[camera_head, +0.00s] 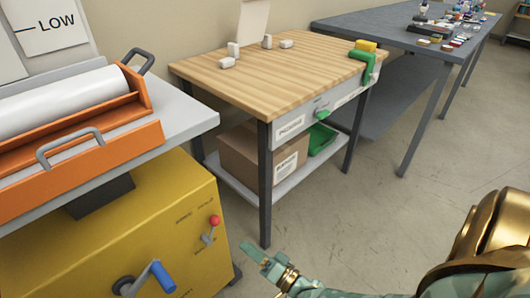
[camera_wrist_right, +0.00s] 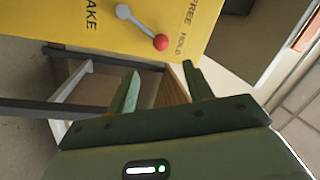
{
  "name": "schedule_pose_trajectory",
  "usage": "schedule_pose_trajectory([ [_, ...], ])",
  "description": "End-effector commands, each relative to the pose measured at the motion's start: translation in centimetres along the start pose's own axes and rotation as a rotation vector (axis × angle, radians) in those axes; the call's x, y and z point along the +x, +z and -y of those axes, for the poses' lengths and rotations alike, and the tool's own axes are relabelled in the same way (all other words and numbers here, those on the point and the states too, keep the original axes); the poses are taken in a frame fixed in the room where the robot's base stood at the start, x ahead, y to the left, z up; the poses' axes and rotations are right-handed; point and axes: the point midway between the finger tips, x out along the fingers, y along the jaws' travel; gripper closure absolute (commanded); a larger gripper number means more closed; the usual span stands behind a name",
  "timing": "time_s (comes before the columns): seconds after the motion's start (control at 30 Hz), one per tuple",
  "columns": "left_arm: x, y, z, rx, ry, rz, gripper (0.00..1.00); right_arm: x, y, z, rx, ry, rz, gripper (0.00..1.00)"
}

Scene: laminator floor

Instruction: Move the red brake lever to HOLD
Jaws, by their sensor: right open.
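The red brake lever (camera_head: 214,220) is on the front of the yellow cabinet (camera_head: 150,225). It has a grey shaft and a round red knob. In the right wrist view the lever's knob (camera_wrist_right: 161,42) lies closer to the HOLD lettering than to the FREE lettering; whether it is fully at its stop I cannot tell. My right gripper (camera_head: 254,256) is to the right of and below the lever in the head view, apart from it. In the right wrist view its two fingers (camera_wrist_right: 160,72) are spread and empty, with the knob beyond the tips. My left gripper is not in view.
A blue-handled crank (camera_head: 162,276) sticks out low on the cabinet. The orange laminator (camera_head: 100,158) with a white roll stands above. A wooden-topped workbench (camera_head: 280,70) with a cardboard box (camera_head: 262,150) on its shelf stands behind. Bare floor (camera_head: 340,205) lies to the right.

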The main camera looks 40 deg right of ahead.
Motion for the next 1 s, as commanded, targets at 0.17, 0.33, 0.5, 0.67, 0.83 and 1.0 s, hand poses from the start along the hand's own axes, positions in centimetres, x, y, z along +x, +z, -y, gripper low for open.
schedule_pose_trajectory([
  [0.17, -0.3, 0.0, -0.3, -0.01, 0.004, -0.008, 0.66, -2.9, -0.1, 0.0, 0.0, 0.0, 0.0, 0.49],
  [0.33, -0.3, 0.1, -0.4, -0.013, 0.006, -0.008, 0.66, -3.9, 0.0, -0.1, 0.0, 0.0, 0.0, 0.49],
  [0.5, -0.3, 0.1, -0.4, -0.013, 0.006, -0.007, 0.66, -3.9, 0.0, -0.1, 0.0, 0.0, 0.0, 0.49],
  [0.67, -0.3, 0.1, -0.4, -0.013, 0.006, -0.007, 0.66, -3.9, 0.0, -0.1, 0.0, 0.0, 0.0, 0.49],
  [0.83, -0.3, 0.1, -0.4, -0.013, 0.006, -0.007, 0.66, -3.9, 0.0, -0.1, 0.0, 0.0, 0.0, 0.49],
  [1.0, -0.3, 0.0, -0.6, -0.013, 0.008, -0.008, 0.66, -4.0, 1.7, 0.4, -0.055, 0.031, 0.057, 0.49],
])
